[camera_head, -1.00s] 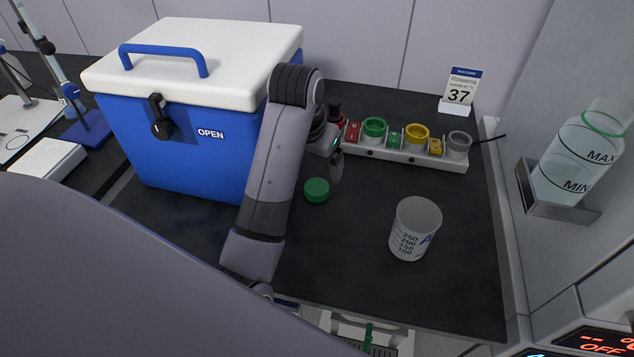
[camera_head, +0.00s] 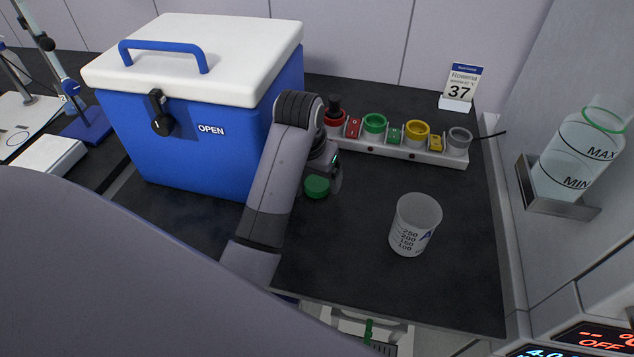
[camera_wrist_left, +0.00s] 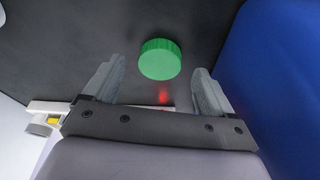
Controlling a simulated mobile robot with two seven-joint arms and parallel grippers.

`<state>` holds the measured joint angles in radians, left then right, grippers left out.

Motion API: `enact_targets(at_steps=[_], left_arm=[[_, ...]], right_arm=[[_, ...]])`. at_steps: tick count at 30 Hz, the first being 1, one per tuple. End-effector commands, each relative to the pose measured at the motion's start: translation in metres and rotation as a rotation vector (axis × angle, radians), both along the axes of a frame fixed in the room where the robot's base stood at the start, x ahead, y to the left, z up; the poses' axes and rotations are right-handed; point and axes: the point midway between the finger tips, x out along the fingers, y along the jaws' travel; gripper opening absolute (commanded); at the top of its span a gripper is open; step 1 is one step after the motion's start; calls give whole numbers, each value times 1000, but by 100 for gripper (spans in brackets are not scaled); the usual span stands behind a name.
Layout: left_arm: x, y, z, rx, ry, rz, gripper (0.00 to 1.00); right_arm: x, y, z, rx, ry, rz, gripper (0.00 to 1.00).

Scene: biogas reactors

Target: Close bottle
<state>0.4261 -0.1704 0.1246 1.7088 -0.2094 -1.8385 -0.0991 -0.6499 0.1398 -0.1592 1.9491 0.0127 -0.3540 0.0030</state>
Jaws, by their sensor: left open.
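A green screw cap (camera_head: 317,187) lies on the dark worktop, in front of the coloured holder rack and right of the blue cool box. My left gripper (camera_head: 334,178) is beside and above the cap and partly overlaps it in the head view. In the left wrist view the cap (camera_wrist_left: 160,59) lies just ahead of the fingertips, centred between them. The two fingers of the gripper (camera_wrist_left: 154,82) are apart with nothing between them. I cannot pick out for certain the bottle that the cap belongs to. My right gripper is not in view.
The blue cool box (camera_head: 205,140) with white lid stands left of my arm. The rack (camera_head: 400,150) holds coloured rings behind the cap. A clear beaker (camera_head: 414,225) stands to the right. A MAX/MIN bottle (camera_head: 580,155) sits in a wall holder.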

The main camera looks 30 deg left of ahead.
Motion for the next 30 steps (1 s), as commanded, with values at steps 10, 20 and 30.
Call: enact_targets(at_steps=[10,20,30], left_arm=[[6,0,-18,-1,-1,0,85],[6,0,-18,0,-1,0,40],[6,0,-17,0,-2,-1,26]], right_arm=[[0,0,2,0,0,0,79],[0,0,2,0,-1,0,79],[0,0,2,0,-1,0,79]])
